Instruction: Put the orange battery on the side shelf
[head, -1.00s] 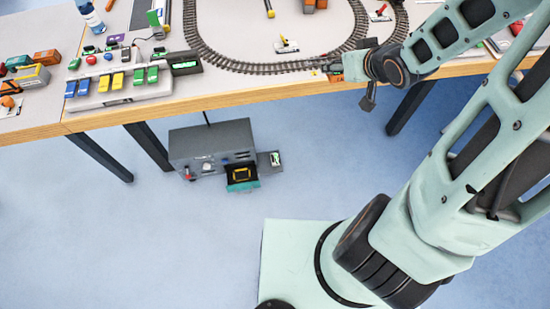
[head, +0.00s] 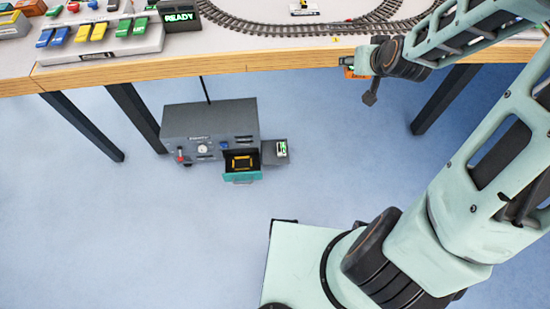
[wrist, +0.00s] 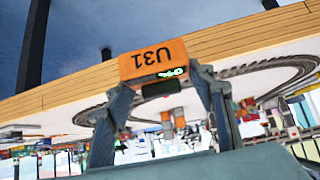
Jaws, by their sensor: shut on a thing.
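The orange battery (wrist: 155,60), marked U31, is held between the two fingertips of my gripper (wrist: 160,80) in the wrist view. In the head view my gripper (head: 356,66) is by the table's front edge, mostly hidden behind my wrist, with a bit of the orange battery (head: 352,73) showing. The side shelf (head: 269,159) is a small grey ledge on the right side of a grey floor cabinet (head: 190,122). A small white-and-green thing (head: 281,149) stands on it. My gripper is well to the right of the shelf and apart from it.
The cabinet has an open drawer with a teal front (head: 243,176) and a yellow-and-black piece (head: 242,162) inside. The wooden table (head: 240,66) carries a train track (head: 270,27) and a switch panel (head: 100,45). Dark table legs (head: 85,125) stand left of and behind the cabinet. The blue floor in front is clear.

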